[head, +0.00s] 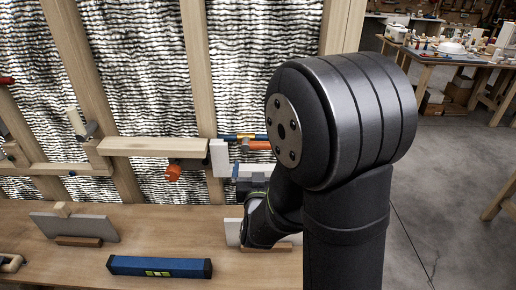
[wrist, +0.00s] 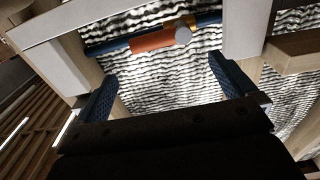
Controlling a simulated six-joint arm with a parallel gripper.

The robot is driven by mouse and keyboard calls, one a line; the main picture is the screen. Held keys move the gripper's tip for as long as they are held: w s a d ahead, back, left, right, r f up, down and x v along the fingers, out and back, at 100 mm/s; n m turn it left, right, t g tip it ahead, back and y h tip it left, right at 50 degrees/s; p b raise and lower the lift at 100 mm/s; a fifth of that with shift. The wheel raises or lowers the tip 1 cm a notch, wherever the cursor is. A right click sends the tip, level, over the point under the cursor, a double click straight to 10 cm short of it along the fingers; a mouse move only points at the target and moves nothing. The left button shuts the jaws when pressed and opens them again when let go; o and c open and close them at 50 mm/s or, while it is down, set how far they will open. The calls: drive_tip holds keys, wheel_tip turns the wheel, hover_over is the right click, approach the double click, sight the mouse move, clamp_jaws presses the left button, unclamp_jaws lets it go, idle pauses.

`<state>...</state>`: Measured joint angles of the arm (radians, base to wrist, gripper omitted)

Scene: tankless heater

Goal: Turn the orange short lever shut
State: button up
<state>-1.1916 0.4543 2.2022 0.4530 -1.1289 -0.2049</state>
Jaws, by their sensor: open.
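The orange short lever (wrist: 155,41) lies along a blue pipe (wrist: 108,47) in the wrist view, with a round grey knob (wrist: 183,35) at its right end. In the head view the orange lever (head: 258,145) shows just left of my arm, beside a brass and blue fitting (head: 243,137). My gripper (wrist: 167,88) is open, its two blue-padded fingers spread wide. The lever is beyond the fingertips, roughly in line with the gap between them, and nothing is between the fingers. In the head view my arm hides part of the gripper and the lever's right side.
Wooden studs (head: 196,70) and a horizontal wooden rail (head: 152,147) surround the pipes. A separate orange knob (head: 173,173) hangs below the rail. The bench (head: 60,270) below holds a blue level (head: 159,267) and a grey plate (head: 75,226). Bench space between them is bare.

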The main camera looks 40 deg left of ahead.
sight(258, 147)
drive_tip(key=x, duration=1)
drive_tip(key=c, duration=1)
